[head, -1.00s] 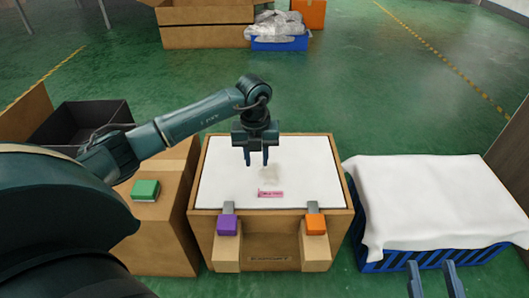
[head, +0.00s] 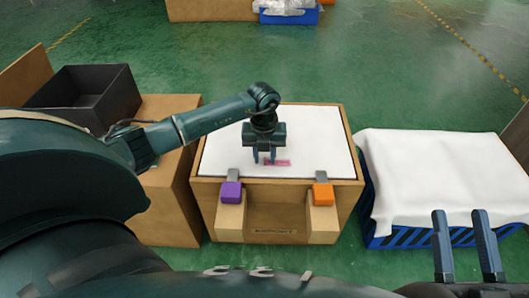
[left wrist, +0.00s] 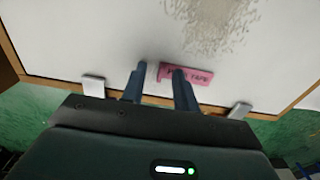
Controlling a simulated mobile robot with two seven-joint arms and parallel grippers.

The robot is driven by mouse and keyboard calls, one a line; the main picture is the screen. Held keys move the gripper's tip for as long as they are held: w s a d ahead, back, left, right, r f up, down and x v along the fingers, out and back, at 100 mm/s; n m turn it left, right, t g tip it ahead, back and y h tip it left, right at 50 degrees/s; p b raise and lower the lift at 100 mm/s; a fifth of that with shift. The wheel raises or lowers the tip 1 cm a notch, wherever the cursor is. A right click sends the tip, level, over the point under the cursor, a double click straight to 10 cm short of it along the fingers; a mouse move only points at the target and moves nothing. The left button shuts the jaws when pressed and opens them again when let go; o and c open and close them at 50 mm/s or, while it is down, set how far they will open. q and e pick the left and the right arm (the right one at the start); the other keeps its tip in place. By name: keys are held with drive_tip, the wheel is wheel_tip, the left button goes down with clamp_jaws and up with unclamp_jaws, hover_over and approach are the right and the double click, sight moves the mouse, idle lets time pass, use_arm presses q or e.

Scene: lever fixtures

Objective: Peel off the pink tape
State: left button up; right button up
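The pink tape (head: 279,163) is a short strip lying on the white top (head: 228,159) of the wooden box. In the left wrist view the pink tape (left wrist: 203,77) shows printed lettering, partly hidden by a finger. My left gripper (head: 264,160) points down over the tape's left end, its fingers apart; it also shows in the left wrist view (left wrist: 158,72). One finger overlaps the tape in view, the other is left of it. Whether they touch the tape I cannot tell. My right gripper (head: 465,220) is open and empty at the lower right, far from the tape.
A purple block (head: 231,192) and an orange block (head: 323,194) sit on levers at the box's front. A worn, speckled patch (left wrist: 218,22) lies beyond the tape. A cloth-covered blue crate (head: 393,238) stands right; a black bin (head: 84,96) stands left.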

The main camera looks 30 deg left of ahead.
use_arm(q)
clamp_jaws()
idle(0.7)
